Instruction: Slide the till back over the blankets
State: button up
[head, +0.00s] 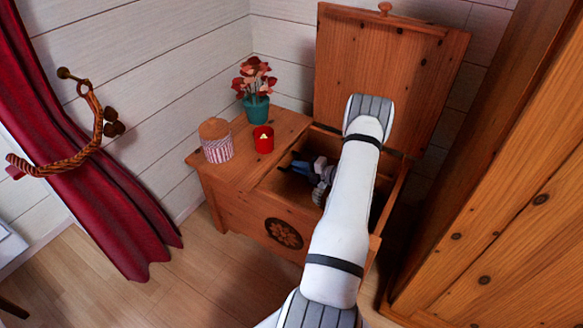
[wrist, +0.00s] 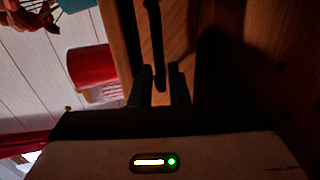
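The wooden chest (head: 240,222) stands against the wall with its lid (head: 385,70) raised. My arm crosses the picture and hides much of the opening. My gripper (head: 288,167) is low in the opening, its dark fingers pointing left. In the wrist view, the two fingers (wrist: 157,78) stand apart with wood showing between them. A thin dark bar (wrist: 154,45) runs up between and beyond them; I cannot tell whether they touch it. I cannot clearly make out the till, and no blankets can be recognised in the dark interior.
On the chest's fixed left top stand a striped jar (head: 218,148) with a wooden lid, a red candle (head: 263,140) and a teal flower pot (head: 257,110), close to my gripper. A wooden wardrobe (head: 490,210) is close on the right. A red curtain (head: 90,190) hangs left.

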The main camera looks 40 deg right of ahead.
jog(key=shift+b+x, duration=0.4)
jog(key=shift+x, duration=1.45)
grip_shut()
jog(key=shift+s, duration=0.1)
